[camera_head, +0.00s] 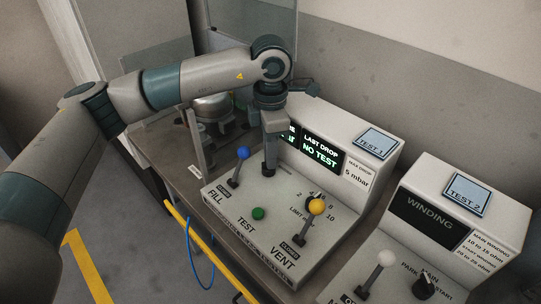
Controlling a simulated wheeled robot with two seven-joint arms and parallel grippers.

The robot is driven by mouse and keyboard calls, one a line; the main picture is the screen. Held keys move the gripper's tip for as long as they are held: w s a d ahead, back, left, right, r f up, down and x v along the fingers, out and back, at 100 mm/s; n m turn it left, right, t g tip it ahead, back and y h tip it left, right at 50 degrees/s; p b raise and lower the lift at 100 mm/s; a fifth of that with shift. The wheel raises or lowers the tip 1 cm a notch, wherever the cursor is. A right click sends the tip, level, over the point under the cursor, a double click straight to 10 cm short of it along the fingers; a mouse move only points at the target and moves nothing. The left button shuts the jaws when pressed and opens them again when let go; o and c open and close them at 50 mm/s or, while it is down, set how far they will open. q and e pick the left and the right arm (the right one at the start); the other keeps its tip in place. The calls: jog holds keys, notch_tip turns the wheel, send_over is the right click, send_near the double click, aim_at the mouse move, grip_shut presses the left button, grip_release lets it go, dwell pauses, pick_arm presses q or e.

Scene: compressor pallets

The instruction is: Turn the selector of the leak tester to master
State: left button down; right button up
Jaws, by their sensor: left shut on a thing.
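The leak tester (232,196) is a white console with a blue-ball FILL lever (243,153), a green TEST button (259,213) and a yellow-ball VENT lever (317,206). Its screen (321,152) reads "LAST DROP" and "NO TEST". My left gripper (269,170) points straight down onto the console top, behind the blue lever and in front of the screen. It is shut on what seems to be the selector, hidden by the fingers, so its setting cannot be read. My right gripper is not in view.
A dial with numbers sits behind the yellow ball. To the right, a second white console (477,205) marked TEST 2 has a white-ball lever (386,258) and a black knob (423,287). A metal part (211,106) stands behind my left arm. A yellow rail (205,245) runs along the front.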

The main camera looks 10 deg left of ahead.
pick_arm(q)
jog(key=shift+r, duration=0.1)
jog(key=c, duration=1.9)
grip_release()
jog(key=shift+o, duration=0.2)
